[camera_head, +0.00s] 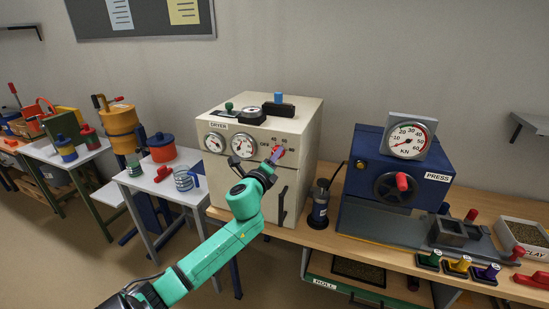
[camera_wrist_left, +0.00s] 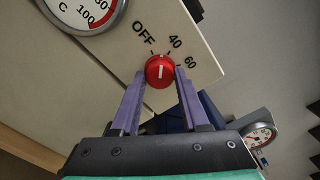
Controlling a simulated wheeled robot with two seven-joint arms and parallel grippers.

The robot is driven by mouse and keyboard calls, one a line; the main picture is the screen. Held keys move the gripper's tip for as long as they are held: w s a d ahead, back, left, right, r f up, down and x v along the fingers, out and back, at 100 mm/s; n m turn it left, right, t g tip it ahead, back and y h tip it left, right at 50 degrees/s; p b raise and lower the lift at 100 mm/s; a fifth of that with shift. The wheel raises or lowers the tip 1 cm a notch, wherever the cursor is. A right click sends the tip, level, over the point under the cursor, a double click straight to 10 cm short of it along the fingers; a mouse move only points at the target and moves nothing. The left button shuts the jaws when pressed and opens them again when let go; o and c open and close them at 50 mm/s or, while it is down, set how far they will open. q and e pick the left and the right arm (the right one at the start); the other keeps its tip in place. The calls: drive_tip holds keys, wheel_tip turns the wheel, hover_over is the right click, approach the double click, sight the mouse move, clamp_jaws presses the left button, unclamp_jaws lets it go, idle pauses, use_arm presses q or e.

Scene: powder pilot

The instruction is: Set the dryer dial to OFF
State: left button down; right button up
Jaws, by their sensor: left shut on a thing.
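The cream dryer (camera_head: 305,128) stands on the wooden bench with two gauges and a red dial (camera_head: 280,152) on its front. The dial also shows in the left wrist view (camera_wrist_left: 159,72), with OFF, 40 and 60 printed around it. Its white line stands nearly upright in that view, pointing between the OFF and 40 marks. My left gripper (camera_wrist_left: 160,80) is shut on the dial, one purple finger on each side. In the head view this gripper (camera_head: 276,157) reaches the dryer's front and partly hides the dial. My right gripper is not in view.
A dark handle (camera_head: 283,205) stands on the dryer front below my left wrist. A dark canister (camera_head: 318,210) is right of the dryer, and the blue press (camera_head: 370,185) stands further right. A side table (camera_head: 150,180) with pots is at left.

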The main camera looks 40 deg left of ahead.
use_arm(q)
drive_tip(key=n, duration=0.5)
drive_tip(key=shift+n, duration=0.4)
idle(0.3)
drive_tip(key=shift+c, duration=2.1)
unclamp_jaws()
drive_tip(key=b+v, duration=0.3)
drive_tip(key=v, duration=1.1)
drive_tip(key=shift+s, duration=0.25)
drive_tip(key=shift+d, duration=0.1)
